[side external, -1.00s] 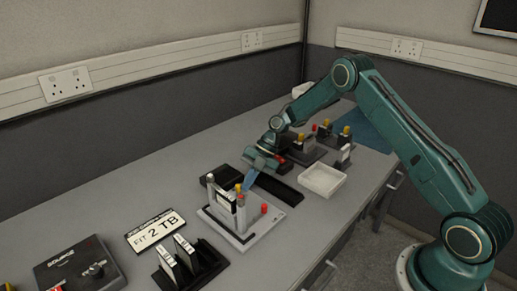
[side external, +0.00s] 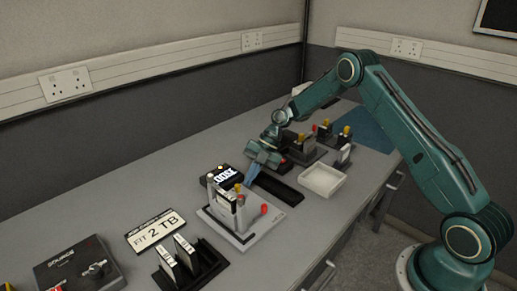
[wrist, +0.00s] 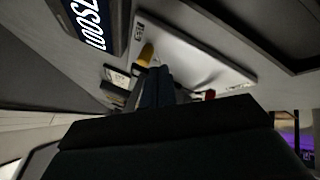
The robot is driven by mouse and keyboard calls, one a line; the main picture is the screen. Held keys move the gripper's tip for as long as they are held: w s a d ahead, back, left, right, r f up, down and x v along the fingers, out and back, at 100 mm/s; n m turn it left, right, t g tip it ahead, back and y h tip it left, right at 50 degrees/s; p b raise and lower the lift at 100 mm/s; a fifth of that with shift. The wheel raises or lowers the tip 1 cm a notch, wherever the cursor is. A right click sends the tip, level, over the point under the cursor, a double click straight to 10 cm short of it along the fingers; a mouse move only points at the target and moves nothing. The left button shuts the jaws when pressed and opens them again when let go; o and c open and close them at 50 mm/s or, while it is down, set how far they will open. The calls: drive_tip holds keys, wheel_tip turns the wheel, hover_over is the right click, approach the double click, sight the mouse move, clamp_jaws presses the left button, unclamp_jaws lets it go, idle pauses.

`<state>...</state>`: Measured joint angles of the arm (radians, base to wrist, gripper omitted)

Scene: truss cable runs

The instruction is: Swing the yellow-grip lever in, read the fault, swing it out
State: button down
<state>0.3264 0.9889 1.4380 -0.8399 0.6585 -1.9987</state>
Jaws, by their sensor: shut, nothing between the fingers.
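The yellow-grip lever (side external: 238,188) stands on a pale grey fixture base (side external: 243,238), among upright grey parts. Its yellow grip (wrist: 146,54) also shows in the wrist view, just beside my fingertips. My gripper (side external: 251,179) is shut and empty, pointing down just right of and behind the lever; the wrist view shows the closed fingers (wrist: 158,74) too. I cannot tell whether they touch the grip. Behind the fixture a black display (side external: 223,174) is lit with white characters. They look like "LOOSE" in the wrist view (wrist: 88,22), but the end is hard to read.
A red-topped part (side external: 264,209) stands on the fixture's right. A black tray (side external: 278,188) and a white tray (side external: 322,180) lie beyond. A "FIT 2 TB" sign (side external: 156,231), a black rack (side external: 205,260) and a control box (side external: 80,268) are at the front left.

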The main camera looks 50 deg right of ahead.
drive_tip(key=v, duration=0.7)
drive_tip(key=shift+w+r, duration=0.2)
drive_tip(key=shift+r, duration=0.05)
drive_tip(key=shift+d+r, duration=0.1)
drive_tip(key=s+a+r+m+t+h, duration=0.1)
drive_tip(key=s+a+r+m+h, duration=0.15)
drive_tip(key=s+r+m, duration=0.6)
drive_tip(key=s+a+r+m+t+h, duration=0.1)
drive_tip(key=s+a+r+m+h, duration=0.25)
drive_tip(key=r, duration=0.75)
drive_tip(key=s+r+m+t+h, duration=0.1)
drive_tip(key=s+m+t, duration=0.1)
drive_tip(key=s+m, duration=1.1)
drive_tip(key=s, duration=1)
drive_tip(key=shift+s+d+t, duration=0.3)
drive_tip(key=shift+s, duration=0.1)
